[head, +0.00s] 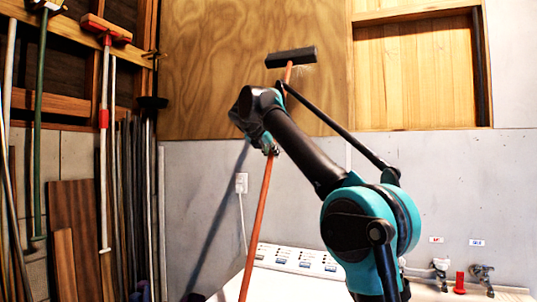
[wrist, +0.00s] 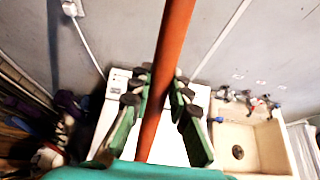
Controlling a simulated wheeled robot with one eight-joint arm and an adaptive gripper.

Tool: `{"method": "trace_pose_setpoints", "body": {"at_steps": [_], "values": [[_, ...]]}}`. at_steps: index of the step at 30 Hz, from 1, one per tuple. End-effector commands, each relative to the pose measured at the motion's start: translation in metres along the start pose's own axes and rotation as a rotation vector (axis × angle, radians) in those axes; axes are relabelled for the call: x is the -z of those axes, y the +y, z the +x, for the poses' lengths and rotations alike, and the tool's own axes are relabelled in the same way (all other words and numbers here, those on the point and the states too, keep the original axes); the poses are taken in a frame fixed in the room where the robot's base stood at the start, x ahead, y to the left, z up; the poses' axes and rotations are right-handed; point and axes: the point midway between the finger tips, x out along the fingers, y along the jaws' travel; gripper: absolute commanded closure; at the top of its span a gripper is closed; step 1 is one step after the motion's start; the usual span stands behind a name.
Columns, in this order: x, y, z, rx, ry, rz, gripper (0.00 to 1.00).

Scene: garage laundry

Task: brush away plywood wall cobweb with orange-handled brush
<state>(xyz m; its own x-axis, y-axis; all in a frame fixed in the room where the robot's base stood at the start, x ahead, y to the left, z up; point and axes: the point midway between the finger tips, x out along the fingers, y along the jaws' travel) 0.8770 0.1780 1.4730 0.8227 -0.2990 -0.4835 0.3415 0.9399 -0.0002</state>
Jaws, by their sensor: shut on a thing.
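The brush has a long orange handle (head: 257,225) and a dark, wide head (head: 291,57). My gripper (head: 269,148) is shut around the handle, about midway along the part in view. The handle leans, with its head up at the right against or just in front of the plywood wall (head: 225,60); I cannot tell if it touches. Faint pale strands, seemingly the cobweb (head: 304,72), show just below the head's right part. In the wrist view, the green fingers of my gripper (wrist: 155,92) sit on both sides of the orange handle (wrist: 172,40). The handle's lower end is hidden or out of view.
A white washing machine (head: 297,259) stands below, with a sink and taps (head: 440,267) to its right. An outlet with a cord (head: 242,183) is on the grey wall. Long-handled tools (head: 104,140) and boards (head: 75,225) line the left wall. A framed wooden recess (head: 415,75) is at upper right.

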Motion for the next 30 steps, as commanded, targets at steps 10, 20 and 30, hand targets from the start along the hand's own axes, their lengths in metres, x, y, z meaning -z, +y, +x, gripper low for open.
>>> {"method": "trace_pose_setpoints", "body": {"at_steps": [10,20,30], "values": [[-0.018,0.0,0.033,0.0,-0.002,0.0,1.0],[-0.031,0.0,0.055,0.0,-0.001,0.0,1.0],[-0.033,0.0,0.059,0.0,-0.001,0.0,1.0]]}}
